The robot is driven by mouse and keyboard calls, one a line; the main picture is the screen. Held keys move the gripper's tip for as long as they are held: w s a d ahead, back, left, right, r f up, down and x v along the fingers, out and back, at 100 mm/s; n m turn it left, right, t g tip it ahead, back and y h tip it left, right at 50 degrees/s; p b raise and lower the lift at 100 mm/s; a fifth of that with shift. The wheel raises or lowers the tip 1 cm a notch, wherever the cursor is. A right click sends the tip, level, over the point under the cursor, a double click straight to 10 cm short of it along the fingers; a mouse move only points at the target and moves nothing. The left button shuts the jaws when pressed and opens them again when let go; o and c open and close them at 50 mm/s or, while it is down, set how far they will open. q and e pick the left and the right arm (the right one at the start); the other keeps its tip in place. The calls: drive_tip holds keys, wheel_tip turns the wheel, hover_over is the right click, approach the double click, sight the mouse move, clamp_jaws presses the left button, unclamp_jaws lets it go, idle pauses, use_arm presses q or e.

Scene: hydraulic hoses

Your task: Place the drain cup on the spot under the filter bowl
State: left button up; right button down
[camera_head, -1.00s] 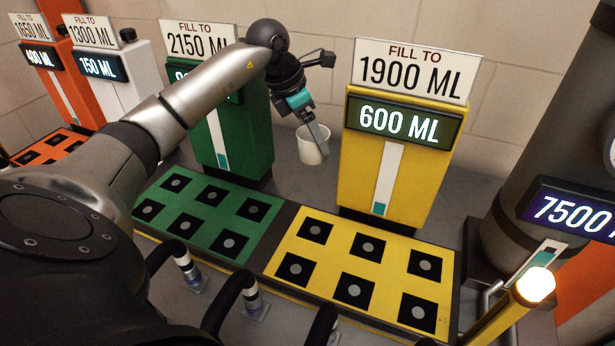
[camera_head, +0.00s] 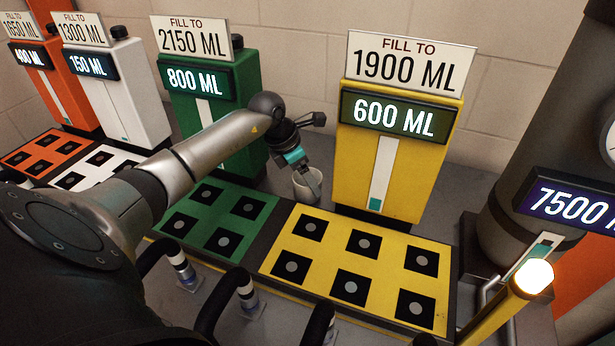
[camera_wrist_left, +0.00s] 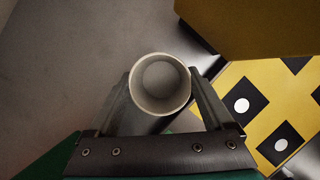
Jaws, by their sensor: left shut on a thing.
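The drain cup (camera_head: 313,187) is a small cream-white cup, upright, in the gap between the green and yellow machines in the head view. My left gripper (camera_head: 303,173) is shut on it, reaching down from above. In the left wrist view the cup (camera_wrist_left: 160,108) shows its round rim and empty-looking inside between the two fingers of my left gripper (camera_wrist_left: 160,75). I cannot tell whether its base touches the grey surface. I cannot make out a filter bowl or the spot under it. My right gripper is not in view.
The yellow machine (camera_head: 391,165) stands right of the cup, the green machine (camera_head: 238,75) left and behind. Yellow (camera_head: 327,257) and green (camera_head: 203,258) pads with black squares lie in front. Black hoses (camera_head: 235,285) stand nearer. A large dark cylinder (camera_head: 545,130) is at right.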

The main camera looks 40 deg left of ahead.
use_arm(q)
drive_tip(key=shift+f, duration=0.15)
drive_tip(key=o, duration=1.1)
